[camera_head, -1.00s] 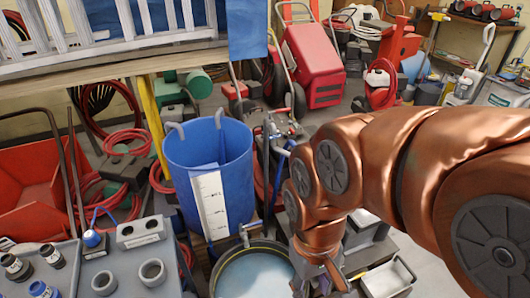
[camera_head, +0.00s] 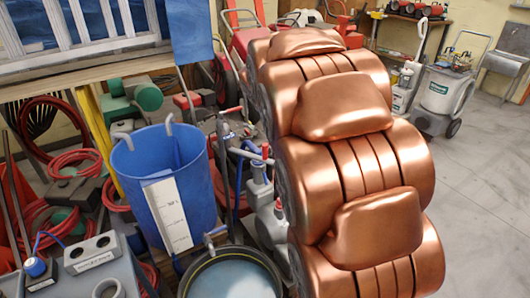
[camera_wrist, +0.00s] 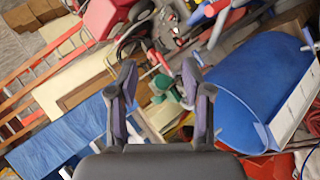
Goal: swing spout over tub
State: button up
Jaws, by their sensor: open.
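The round dark-rimmed tub (camera_head: 187,288), holding pale bluish water, is at the bottom of the head view. A short grey spout-like pipe (camera_head: 213,240) sits low beside the blue barrel (camera_head: 190,200), at the tub's back rim. I cannot tell how far it reaches over the water. A grey metal fitting (camera_head: 258,185) with a pale horizontal pipe stands behind the tub, partly hidden by my arm. My gripper (camera_wrist: 160,84) is open and empty in the wrist view. The barrel (camera_wrist: 250,85) lies to its right there. The gripper is hidden in the head view.
A grey bench with a socket block (camera_head: 92,253) is at lower left. Red hoses (camera_head: 75,145) lie behind it. A slatted white rack (camera_head: 90,40) stands above a wooden shelf at upper left. Open floor (camera_head: 480,190) lies at right.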

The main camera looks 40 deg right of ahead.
jog(key=w+d+r+n+t+b, duration=0.3)
jog(key=w+d+n+t, duration=0.3)
jog(key=w+d+n, duration=0.7)
jog(key=n+g+y+b, duration=0.2)
jog(key=n+y+b, duration=0.6)
jog(key=n+y, duration=1.45)
send_near(265, 158)
notch_tip(265, 158, up, 6)
jog(key=w+a+n+h, duration=0.1)
jog(key=w+n+h, duration=0.1)
jog(key=h, duration=0.1)
jog(key=shift+s+a+p+x, duration=0.1)
jog(key=shift+p+x, duration=0.25)
jog(key=shift+x, duration=1.6)
jog(key=shift+s+a+p+x, duration=0.1)
jog(key=shift+p+x, duration=0.25)
jog(key=shift+x, duration=1.6)
